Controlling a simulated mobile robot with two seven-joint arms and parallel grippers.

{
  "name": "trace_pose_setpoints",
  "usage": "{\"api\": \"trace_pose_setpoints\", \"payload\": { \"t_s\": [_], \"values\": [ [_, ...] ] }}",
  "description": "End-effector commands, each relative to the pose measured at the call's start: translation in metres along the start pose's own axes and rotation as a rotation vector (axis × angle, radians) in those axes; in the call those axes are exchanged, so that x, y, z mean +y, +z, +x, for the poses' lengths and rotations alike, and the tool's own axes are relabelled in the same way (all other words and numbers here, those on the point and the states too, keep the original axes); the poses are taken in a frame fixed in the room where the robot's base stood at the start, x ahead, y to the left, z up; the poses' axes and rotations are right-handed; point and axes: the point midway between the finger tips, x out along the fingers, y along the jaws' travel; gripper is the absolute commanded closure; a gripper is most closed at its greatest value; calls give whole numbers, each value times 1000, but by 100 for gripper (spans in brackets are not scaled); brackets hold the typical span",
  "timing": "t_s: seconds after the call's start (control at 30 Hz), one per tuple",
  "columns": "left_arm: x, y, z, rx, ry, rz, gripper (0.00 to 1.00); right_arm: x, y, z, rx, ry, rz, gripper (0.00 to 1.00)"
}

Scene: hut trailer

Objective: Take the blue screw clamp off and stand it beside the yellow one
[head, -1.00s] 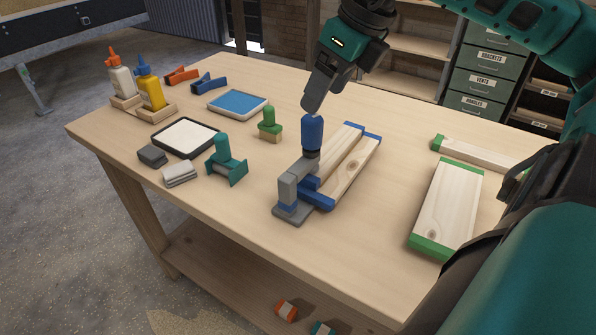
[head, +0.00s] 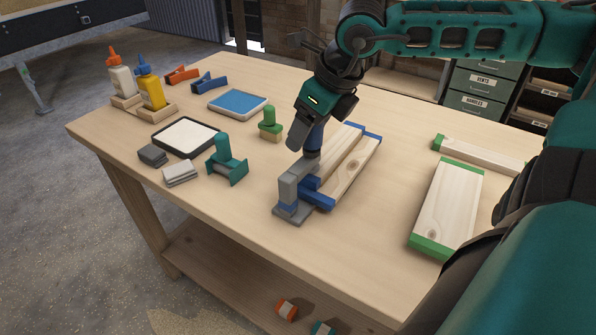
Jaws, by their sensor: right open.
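The blue screw clamp has a grey body (head: 288,188) and stands upright at the near end of two boards with blue-painted ends (head: 352,170). Its blue handle (head: 315,138) points up and is partly hidden by my right gripper (head: 303,140). That gripper reaches down over the handle, open, with one dark finger showing in front of it. Whether a finger touches the handle cannot be told. I cannot make out a yellow screw clamp in this view. My left gripper is not in view.
A teal tool (head: 226,168) and a green-handled block (head: 270,125) stand left of the clamp. Green-ended boards (head: 450,205) lie to the right. Glue bottles (head: 151,90), a white pad (head: 187,134) and a blue pad (head: 238,103) are farther left. Bare tabletop lies between.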

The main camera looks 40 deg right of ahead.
Motion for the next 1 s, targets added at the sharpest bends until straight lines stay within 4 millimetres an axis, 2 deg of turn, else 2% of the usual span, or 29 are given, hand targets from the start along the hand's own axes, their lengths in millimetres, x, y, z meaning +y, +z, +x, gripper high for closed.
{"api": "trace_pose_setpoints", "payload": {
  "t_s": [0.23,0.9,1.0],
  "values": [
    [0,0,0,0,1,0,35,0,0,0,-1,0,0,32],
    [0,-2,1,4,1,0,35,0,0,0,0,0,0,96],
    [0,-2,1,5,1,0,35,0,0,0,0,0,0,100]
  ]
}}
